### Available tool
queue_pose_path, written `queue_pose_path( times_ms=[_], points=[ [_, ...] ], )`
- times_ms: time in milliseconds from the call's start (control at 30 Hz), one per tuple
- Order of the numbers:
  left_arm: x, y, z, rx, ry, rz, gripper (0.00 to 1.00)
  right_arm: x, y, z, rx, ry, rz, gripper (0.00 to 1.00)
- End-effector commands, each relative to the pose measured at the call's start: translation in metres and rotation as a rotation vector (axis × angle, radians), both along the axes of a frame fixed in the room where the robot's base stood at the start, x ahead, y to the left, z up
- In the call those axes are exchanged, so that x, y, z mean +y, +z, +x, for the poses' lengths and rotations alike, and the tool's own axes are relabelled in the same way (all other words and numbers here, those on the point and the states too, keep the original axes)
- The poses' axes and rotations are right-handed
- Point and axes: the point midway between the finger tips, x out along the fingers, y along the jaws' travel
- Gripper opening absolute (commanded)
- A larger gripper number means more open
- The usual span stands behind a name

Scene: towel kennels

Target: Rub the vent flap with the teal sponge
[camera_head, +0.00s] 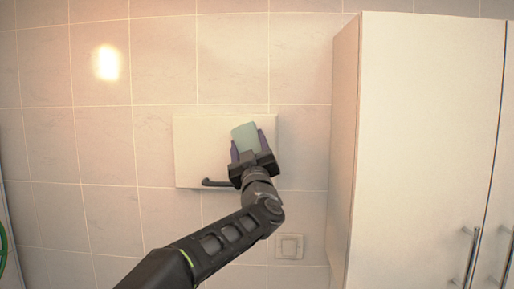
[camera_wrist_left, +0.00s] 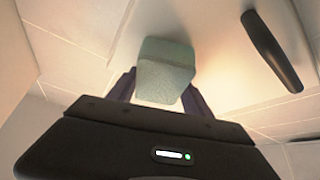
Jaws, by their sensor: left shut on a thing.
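The vent flap (camera_head: 197,152) is a pale rectangular panel on the tiled wall, with a dark handle (camera_head: 216,183) along its lower edge. My left gripper (camera_head: 251,142) is in front of the flap's right part, shut on the teal sponge (camera_head: 243,135). In the left wrist view the sponge (camera_wrist_left: 165,72) sits between the purple fingers, its far end close to the flap (camera_wrist_left: 215,35). I cannot tell whether it touches the flap. The handle (camera_wrist_left: 271,50) is to the right of the sponge there. My right gripper is not in view.
A tall white cabinet (camera_head: 425,140) with metal handles stands to the right of the flap and juts out from the wall. A wall switch (camera_head: 289,246) is below the flap. A green coiled thing (camera_head: 3,245) shows at the far left edge. The wall left of the flap is clear.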

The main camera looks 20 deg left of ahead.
Motion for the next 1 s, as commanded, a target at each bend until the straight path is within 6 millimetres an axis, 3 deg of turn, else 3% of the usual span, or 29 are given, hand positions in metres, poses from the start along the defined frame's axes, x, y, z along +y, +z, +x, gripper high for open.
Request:
queue_pose_path(
  times_ms=[500,1000],
  points=[
    [0.008,0.000,-0.003,-0.001,0.001,0.000,0.26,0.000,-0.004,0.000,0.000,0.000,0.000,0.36],
    [0.040,0.000,-0.012,0.000,0.003,-0.001,0.26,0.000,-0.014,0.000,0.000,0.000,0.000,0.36]
  ],
)
